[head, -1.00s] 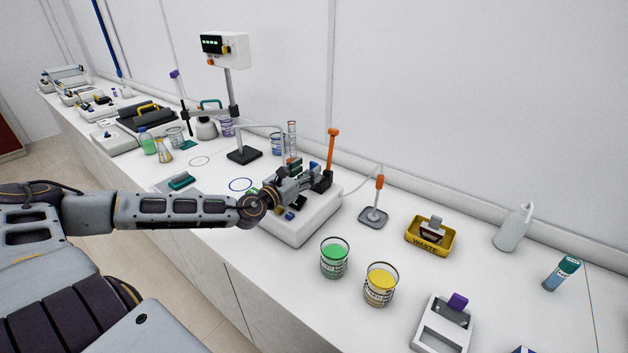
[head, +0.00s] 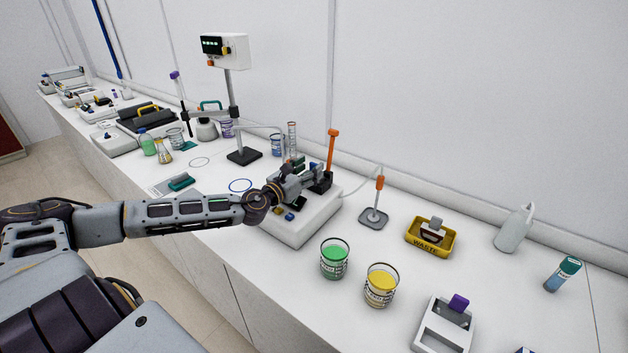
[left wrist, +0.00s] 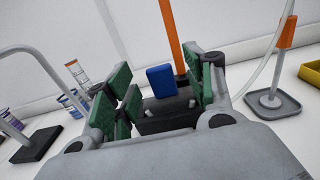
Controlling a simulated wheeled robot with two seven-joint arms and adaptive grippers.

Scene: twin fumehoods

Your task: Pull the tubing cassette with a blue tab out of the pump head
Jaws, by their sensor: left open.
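The blue tab (left wrist: 161,80) of the tubing cassette stands upright on a dark body (left wrist: 166,108) in the left wrist view. My left gripper (left wrist: 163,92) is open, with its green pads on either side of the blue tab and a gap to each side. In the head view my left gripper (head: 300,173) is over the white pump base (head: 300,228), beside the black pump head (head: 322,184) with its upright orange lever (head: 331,150). My arm and gripper largely hide the cassette there. My right gripper is not in view.
An orange-topped stand (head: 374,214) is right of the pump. A green beaker (head: 334,260) and a yellow beaker (head: 380,287) stand in front. A yellow waste tray (head: 430,240) is further right. A pole stand (head: 245,156) is behind left.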

